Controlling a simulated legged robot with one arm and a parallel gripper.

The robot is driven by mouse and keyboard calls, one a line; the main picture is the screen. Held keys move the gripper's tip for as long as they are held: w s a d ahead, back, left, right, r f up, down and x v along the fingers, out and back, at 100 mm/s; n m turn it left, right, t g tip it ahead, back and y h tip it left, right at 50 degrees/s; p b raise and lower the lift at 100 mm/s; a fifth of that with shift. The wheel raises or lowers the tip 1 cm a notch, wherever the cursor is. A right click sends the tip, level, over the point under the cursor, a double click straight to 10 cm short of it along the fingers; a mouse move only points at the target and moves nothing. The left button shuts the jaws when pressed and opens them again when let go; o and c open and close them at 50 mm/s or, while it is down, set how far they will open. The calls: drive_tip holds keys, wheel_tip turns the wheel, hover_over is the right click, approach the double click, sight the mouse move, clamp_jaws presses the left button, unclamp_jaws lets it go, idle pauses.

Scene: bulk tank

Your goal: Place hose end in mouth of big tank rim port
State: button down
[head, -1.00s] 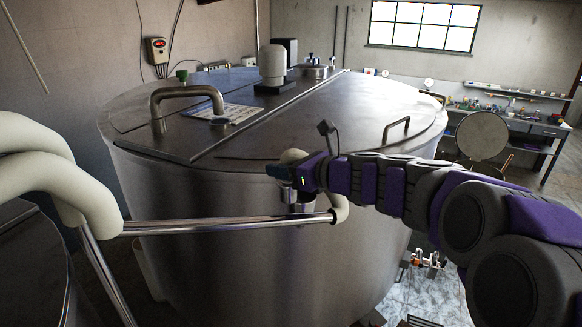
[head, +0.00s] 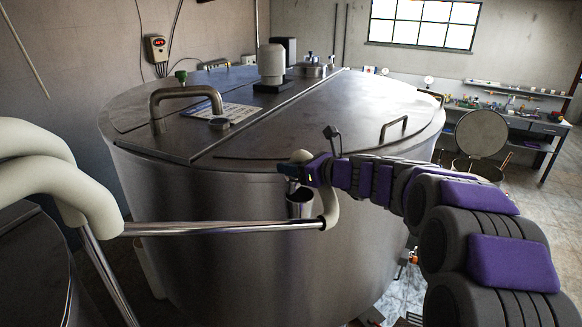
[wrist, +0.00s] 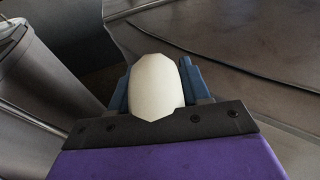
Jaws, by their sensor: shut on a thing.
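The big steel tank (head: 240,215) fills the middle of the head view. A small open metal cup-like port (head: 299,206) stands at its near side, just below the lid rim. My gripper (head: 306,172) is above and slightly right of that port, shut on the cream hose end (head: 300,157). In the wrist view the cream hose end (wrist: 156,88) sits between the blue fingers (wrist: 158,92). The cream hose (head: 331,208) also shows as a bend below the gripper. A short metal piece under the gripper appears above the port mouth; whether it enters is unclear.
A shiny pipe (head: 225,228) crosses in front of the tank from thick cream bends (head: 40,165) at left. Lid handles (head: 186,98) rise from the tank top. A workbench (head: 525,125) stands at the back right.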

drive_tip(key=shift+d+f, duration=0.35)
drive_tip(key=shift+d, duration=0.15)
drive_tip(key=shift+w+d+f, duration=0.15)
drive_tip(key=shift+w+d, duration=0.25)
drive_tip(key=shift+d, duration=0.15)
drive_tip(key=c, duration=0.9)
unclamp_jaws()
drive_tip(key=o, duration=0.3)
drive_tip(key=shift+s+a+r, duration=0.2)
drive_tip(key=shift+s+a, duration=0.05)
drive_tip(key=shift+a, duration=0.15)
drive_tip(key=shift+o, duration=0.4)
drive_tip(key=shift+w+a+f, duration=0.15)
drive_tip(key=shift+a, duration=0.6)
drive_tip(key=shift+d, duration=0.1)
drive_tip(key=v, duration=1.2)
drive_tip(key=shift+d+b, duration=0.15)
drive_tip(key=shift+b, duration=0.25)
drive_tip(key=shift+d, duration=0.15)
